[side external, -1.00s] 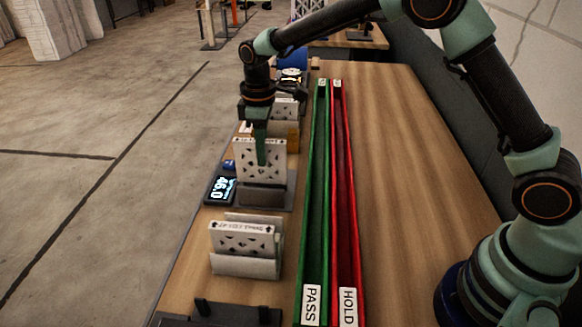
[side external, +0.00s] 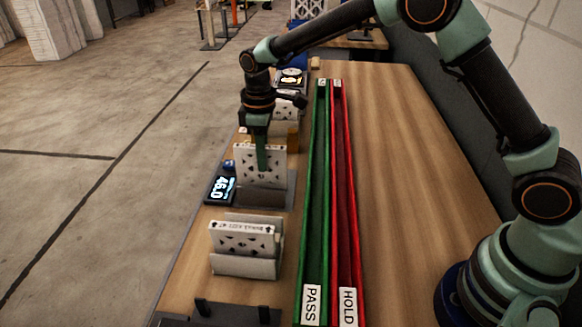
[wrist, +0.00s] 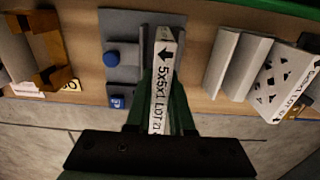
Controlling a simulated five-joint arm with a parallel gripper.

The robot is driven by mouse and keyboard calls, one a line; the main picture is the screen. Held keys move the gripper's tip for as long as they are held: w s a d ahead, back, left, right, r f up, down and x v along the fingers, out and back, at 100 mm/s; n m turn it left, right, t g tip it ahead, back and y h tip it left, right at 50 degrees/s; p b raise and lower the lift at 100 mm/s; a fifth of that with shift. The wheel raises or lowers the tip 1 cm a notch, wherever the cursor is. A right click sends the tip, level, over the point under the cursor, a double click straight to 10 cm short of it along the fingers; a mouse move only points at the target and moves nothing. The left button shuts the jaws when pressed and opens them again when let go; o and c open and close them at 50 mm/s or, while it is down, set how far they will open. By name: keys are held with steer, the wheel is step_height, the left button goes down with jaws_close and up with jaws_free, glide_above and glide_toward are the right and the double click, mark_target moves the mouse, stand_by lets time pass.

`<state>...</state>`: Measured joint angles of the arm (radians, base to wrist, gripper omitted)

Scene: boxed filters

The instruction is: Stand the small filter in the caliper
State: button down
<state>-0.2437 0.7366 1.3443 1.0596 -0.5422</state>
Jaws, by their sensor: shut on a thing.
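A white filter with dark cut-outs (side external: 250,178) stands upright at the grey caliper (side external: 272,196), its lower part behind the caliper's front plate. The caliper has a dark display reading 46.0 (side external: 220,188). My gripper (side external: 262,160) comes down from above and is shut on this filter near its top edge. In the wrist view the held filter's top edge (wrist: 163,85) reads "5x5x1 LOT" between my fingers (wrist: 162,108). Whether the filter touches the caliper's base is hidden.
Another white filter (side external: 242,232) sits in a grey holder (side external: 245,265) nearer the camera. A green PASS channel (side external: 313,240) and a red HOLD channel (side external: 343,230) run along the right. A brown box (wrist: 45,45) shows left in the wrist view. The tabletop (side external: 410,170) right of the channels is clear.

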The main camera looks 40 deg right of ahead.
steer(key=shift+f, duration=0.25)
steer(key=shift+f, duration=0.35)
steer(key=shift+f, duration=0.4)
steer(key=shift+f, duration=0.35)
steer(key=shift+f, duration=0.4)
steer(key=c, duration=0.7)
jaws_free()
steer(key=shift+r, duration=0.1)
